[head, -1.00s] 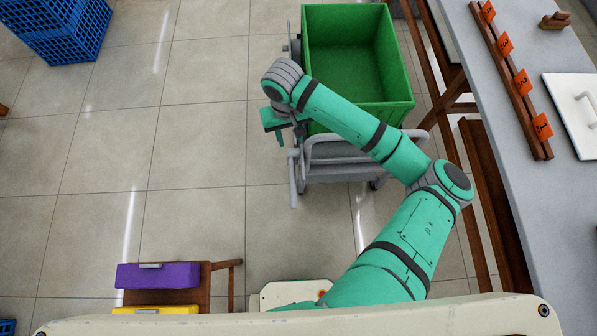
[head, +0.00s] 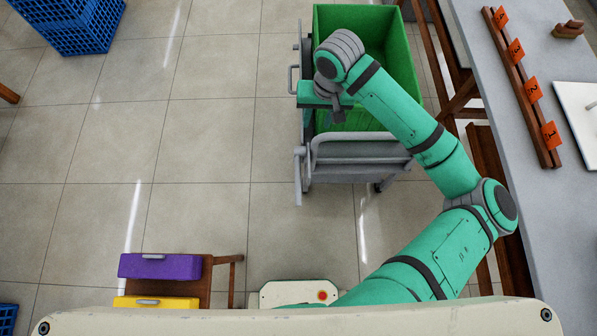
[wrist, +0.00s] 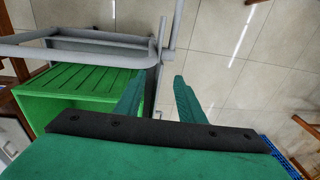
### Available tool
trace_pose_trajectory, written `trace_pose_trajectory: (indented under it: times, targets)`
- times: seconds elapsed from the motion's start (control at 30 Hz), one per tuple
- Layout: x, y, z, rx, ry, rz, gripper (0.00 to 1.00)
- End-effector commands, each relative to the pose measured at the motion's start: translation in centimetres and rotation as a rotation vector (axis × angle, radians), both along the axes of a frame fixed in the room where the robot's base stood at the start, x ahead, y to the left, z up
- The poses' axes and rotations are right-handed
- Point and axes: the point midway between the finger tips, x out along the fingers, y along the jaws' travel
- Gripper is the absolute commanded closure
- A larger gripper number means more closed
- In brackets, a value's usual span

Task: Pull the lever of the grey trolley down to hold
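The grey trolley (head: 355,172) stands on the tiled floor, with a green crate (head: 407,72) on it. A grey bar that looks like its lever (head: 298,178) sticks out at the trolley's near left corner. In the wrist view a grey bar (wrist: 177,22) there rises toward the top edge. My gripper (head: 323,116) is above the left part of the crate, beyond the near rail and apart from that bar. In the wrist view my gripper (wrist: 158,98) has its fingers spread with nothing held. My wrist hides part of the crate and trolley.
A workbench (head: 500,200) with orange number tags runs along the right. A purple box (head: 160,266) and a yellow box (head: 155,302) sit on a wooden stand at the lower left. Blue crates (head: 80,25) stand at the far left. The floor left of the trolley is clear.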

Motion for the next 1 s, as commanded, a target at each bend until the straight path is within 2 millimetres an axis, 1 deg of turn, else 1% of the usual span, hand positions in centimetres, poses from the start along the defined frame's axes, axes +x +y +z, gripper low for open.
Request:
trace_pose_trajectory:
  times: [0.03,0.1,0.47,0.77,1.0]
  targets:
    - [-0.1,-1.0,-0.3,0.005,-0.010,-0.019,0.64]
    - [-0.1,-2.1,-0.6,0.015,-0.026,-0.039,0.64]
    - [-1.4,-7.0,-4.0,0.003,-0.115,-0.068,0.64]
    - [-3.4,-10.6,-6.9,-0.012,-0.187,-0.068,0.64]
    - [-5.6,-13.2,-9.2,-0.027,-0.242,-0.059,0.64]
